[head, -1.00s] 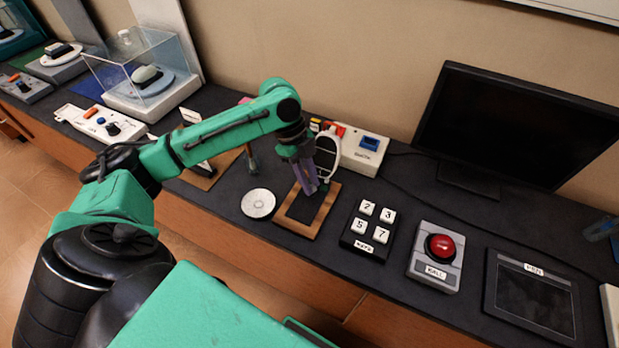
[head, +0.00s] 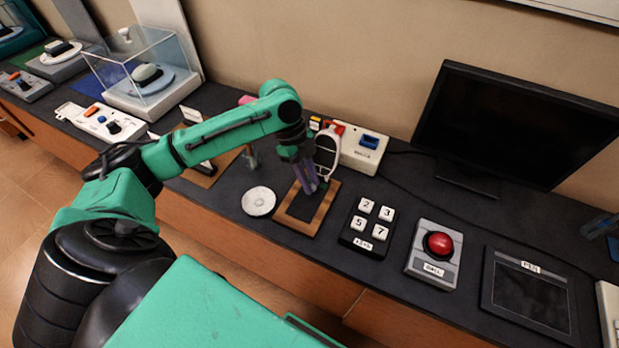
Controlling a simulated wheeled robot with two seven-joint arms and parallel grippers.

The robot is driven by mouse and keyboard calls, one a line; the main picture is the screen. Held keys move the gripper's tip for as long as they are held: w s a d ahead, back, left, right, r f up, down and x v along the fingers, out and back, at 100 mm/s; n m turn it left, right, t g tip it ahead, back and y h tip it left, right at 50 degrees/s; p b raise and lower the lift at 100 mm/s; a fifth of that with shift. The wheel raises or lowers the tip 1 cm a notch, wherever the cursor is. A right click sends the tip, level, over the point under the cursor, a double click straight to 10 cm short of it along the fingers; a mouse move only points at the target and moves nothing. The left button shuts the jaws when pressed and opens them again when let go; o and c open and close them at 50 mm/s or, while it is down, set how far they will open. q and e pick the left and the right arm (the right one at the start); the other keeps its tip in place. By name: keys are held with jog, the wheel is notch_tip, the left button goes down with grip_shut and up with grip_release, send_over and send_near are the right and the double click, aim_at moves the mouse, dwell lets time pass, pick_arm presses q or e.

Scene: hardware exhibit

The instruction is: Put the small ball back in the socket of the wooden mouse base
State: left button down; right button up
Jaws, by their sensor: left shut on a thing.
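I cannot tell whether the fingertips touch the board. No small loose ball shows, and I cannot pick out a socket. Just behind the gripper is a white oval piece with a dark middle (head: 327,150). My right gripper is not in view.
A white disc (head: 259,201) lies left of the board. To the right are a number keypad (head: 368,228), a grey box with a red ball (head: 438,245) and a dark tablet (head: 530,292). A white box (head: 362,150) and a monitor (head: 515,125) stand behind. A clear case (head: 140,75) is at left.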

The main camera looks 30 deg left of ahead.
pick_arm(q)
jog(key=shift+f+p, duration=0.15)
jog(key=shift+p, duration=0.25)
dwell(0.4)
jog(key=shift+c, duration=1.3)
grip_release()
notch_tip(320, 180, up, 7)
jog(key=p, duration=0.8)
jog(key=shift+p, duration=0.3)
